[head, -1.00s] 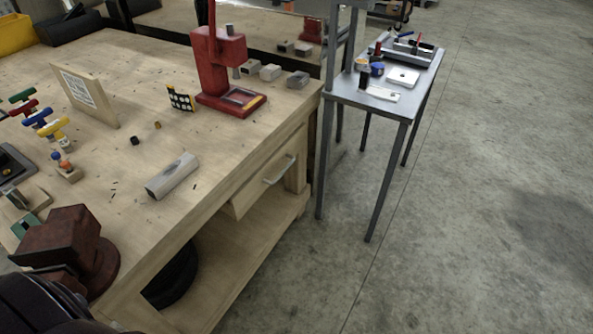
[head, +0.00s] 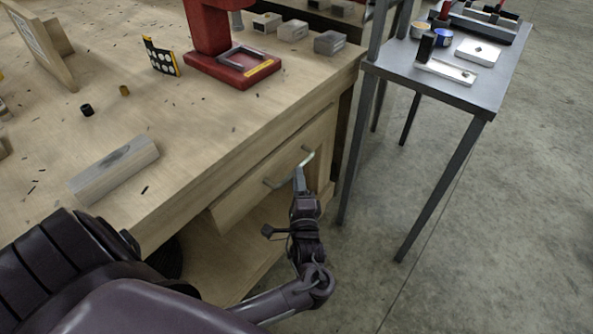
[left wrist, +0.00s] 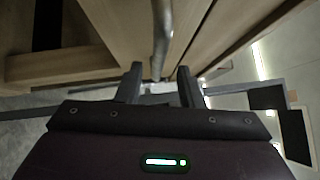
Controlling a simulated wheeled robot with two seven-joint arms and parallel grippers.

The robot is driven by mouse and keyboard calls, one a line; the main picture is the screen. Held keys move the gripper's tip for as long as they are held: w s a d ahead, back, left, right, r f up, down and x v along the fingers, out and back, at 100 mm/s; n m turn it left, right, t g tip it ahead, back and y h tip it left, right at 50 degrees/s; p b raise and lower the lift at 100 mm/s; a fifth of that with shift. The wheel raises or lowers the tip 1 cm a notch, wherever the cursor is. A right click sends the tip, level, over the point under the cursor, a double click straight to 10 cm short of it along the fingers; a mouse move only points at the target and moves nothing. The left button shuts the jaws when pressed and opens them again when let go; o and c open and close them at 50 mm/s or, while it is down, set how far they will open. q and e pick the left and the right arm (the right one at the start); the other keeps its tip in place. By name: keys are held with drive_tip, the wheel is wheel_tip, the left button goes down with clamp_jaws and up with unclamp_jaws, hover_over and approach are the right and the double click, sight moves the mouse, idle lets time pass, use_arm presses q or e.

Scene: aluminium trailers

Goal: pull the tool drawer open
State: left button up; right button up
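The wooden tool drawer (head: 241,203) sits shut under the bench top, with a curved metal bar handle (head: 290,170) on its front. My left gripper (head: 299,174) is at the handle, near its right half, in the head view. In the left wrist view the two fingers of my left gripper (left wrist: 160,88) stand apart, and the handle (left wrist: 162,38) runs down between their tips without either finger visibly closed on it. Exact contact cannot be told. My right gripper is not in view.
The wooden workbench (head: 195,140) carries a grey block (head: 115,170) and a red press (head: 232,65). A grey metal side table (head: 455,92) stands close to the right of the drawer.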

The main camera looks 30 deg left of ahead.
use_arm(q)
drive_tip(key=shift+x, duration=2.2)
drive_tip(key=shift+f, duration=0.15)
clamp_jaws()
